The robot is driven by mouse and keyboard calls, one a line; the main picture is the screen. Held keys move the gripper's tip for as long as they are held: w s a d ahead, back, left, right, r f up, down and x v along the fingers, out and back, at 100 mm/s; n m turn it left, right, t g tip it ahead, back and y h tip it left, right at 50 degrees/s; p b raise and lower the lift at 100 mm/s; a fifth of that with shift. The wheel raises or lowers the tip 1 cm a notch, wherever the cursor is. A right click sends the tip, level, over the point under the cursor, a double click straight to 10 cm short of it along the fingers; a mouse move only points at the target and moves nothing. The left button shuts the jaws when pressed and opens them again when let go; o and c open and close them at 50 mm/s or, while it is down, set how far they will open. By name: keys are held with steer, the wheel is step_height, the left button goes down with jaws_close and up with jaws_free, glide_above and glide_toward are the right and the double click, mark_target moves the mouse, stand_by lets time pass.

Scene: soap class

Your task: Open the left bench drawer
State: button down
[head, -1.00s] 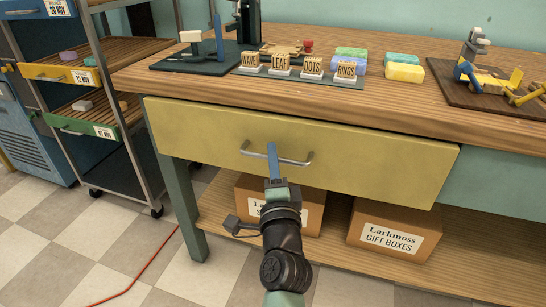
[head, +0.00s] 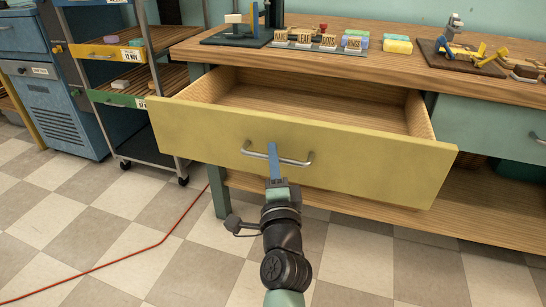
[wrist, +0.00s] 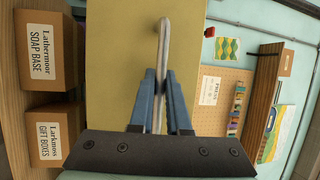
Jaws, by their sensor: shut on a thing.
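The left bench drawer (head: 340,164) has a yellow front and stands well out from the bench in the head view. Its wooden inside (head: 320,104) shows and looks empty where I can see it. A curved metal handle (head: 297,160) is fixed across the front. My gripper (head: 273,158) is shut on the handle, near its left half. In the wrist view the blue fingers (wrist: 160,98) sit on both sides of the handle bar (wrist: 162,50).
The wooden bench top (head: 330,56) carries stamps, soap blocks and tools. A shelf rack (head: 130,95) stands to the left. A red cable (head: 130,254) lies on the checkered floor. A teal drawer (head: 495,125) is at the right. Boxes (wrist: 52,50) show in the wrist view.

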steer(key=shift+s, duration=0.4)
steer(key=c, duration=0.9)
jaws_free()
steer(key=shift+a, duration=0.1)
steer(key=v, duration=1.3)
